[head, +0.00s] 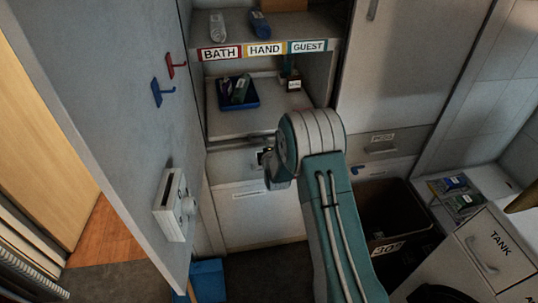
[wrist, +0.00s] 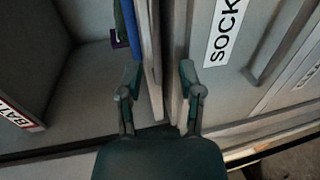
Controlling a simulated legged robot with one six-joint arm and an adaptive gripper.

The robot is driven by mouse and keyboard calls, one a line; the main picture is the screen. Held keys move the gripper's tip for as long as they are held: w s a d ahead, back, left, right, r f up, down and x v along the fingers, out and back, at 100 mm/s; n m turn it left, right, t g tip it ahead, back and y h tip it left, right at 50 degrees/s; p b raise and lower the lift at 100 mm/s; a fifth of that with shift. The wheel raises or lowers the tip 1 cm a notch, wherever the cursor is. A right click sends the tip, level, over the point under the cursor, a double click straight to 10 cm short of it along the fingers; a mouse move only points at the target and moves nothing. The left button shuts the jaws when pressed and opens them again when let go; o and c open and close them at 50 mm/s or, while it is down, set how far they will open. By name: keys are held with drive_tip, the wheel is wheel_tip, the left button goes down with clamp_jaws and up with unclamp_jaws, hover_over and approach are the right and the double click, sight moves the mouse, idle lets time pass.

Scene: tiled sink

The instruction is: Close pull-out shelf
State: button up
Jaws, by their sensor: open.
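The pull-out shelf (head: 222,124) is a pale board below the labelled towel shelf, with a blue tray (head: 253,100) of small items on it. Its front edge (wrist: 150,60) shows between my fingers in the wrist view, and part of the blue tray shows beyond it. My gripper (wrist: 158,72) is open, with one finger on each side of this edge; I cannot tell whether either finger touches it. In the head view, my gripper (head: 264,156) is small and dark just below the shelf's front edge, and my arm hides the shelf's right front corner.
A drawer front with a "SOCK" label (wrist: 223,32) lies close to the right finger. The open cabinet door (head: 125,110), with hooks and a white box (head: 172,205), stands left. A dark bin (head: 395,220) stands right of my arm.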

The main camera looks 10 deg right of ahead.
drive_tip(key=v, duration=0.7)
drive_tip(key=shift+s, duration=0.25)
drive_tip(key=shift+f, duration=0.1)
